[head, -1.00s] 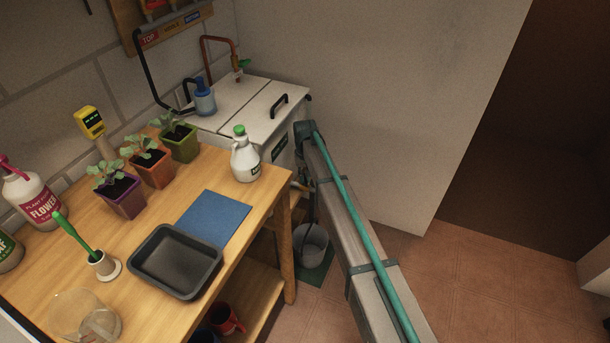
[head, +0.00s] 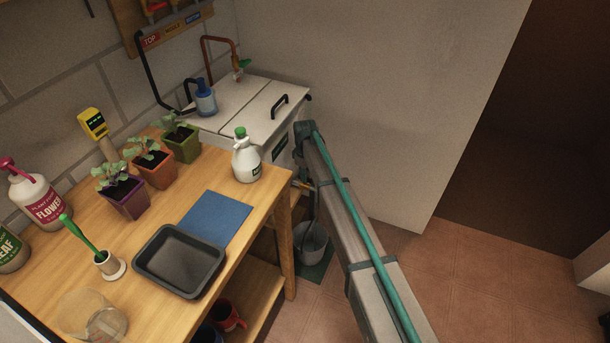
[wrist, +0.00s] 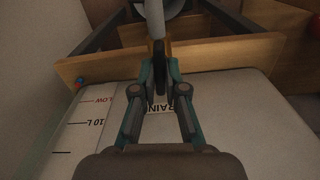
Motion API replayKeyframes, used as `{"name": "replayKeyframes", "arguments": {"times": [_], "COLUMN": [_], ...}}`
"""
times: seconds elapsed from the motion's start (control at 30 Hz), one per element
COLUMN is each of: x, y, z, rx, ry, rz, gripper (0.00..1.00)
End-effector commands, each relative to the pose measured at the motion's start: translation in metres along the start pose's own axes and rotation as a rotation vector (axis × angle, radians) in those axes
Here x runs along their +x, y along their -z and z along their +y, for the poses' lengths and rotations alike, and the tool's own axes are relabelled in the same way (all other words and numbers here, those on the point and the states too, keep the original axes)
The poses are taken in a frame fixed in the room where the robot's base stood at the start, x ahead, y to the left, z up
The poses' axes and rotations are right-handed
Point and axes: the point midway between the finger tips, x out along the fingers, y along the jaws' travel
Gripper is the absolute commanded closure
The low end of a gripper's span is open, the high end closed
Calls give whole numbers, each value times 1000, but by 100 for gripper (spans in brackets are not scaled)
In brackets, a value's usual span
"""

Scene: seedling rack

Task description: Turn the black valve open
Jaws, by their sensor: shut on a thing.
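The black valve (wrist: 160,80) shows in the wrist view as a dark, narrow handle between my fingertips, in front of the white tank (wrist: 100,115) with its DRAIN label. My gripper (wrist: 160,88) is shut on this handle; the fingers hide much of it, so I cannot tell its exact angle. Brass-coloured fitting shows just behind it, and a pale spout runs on towards a bucket. In the head view the tank (head: 235,108) stands in the corner behind the bench. A grey bucket (head: 311,240) stands below on a green mat. My arm hides the gripper there.
The wooden bench (head: 215,285) is close to the left of my arm, with a white jug (head: 246,160) near its corner. A wooden board (wrist: 190,58) crosses beyond my fingers in the wrist view. The floor to the right (head: 480,270) is clear.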

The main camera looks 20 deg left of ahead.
Motion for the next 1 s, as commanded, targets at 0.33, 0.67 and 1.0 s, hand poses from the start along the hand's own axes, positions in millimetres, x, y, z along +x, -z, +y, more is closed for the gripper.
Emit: {"name": "replayKeyframes", "arguments": {"times": [0.33,0.67,1.0], "x": [0,0,0], "y": [0,0,0], "z": [0,0,0], "rx": [-103,-113,-111], "ry": [0,0,0], "rz": [0,0,0], "gripper": [100,100,64]}}
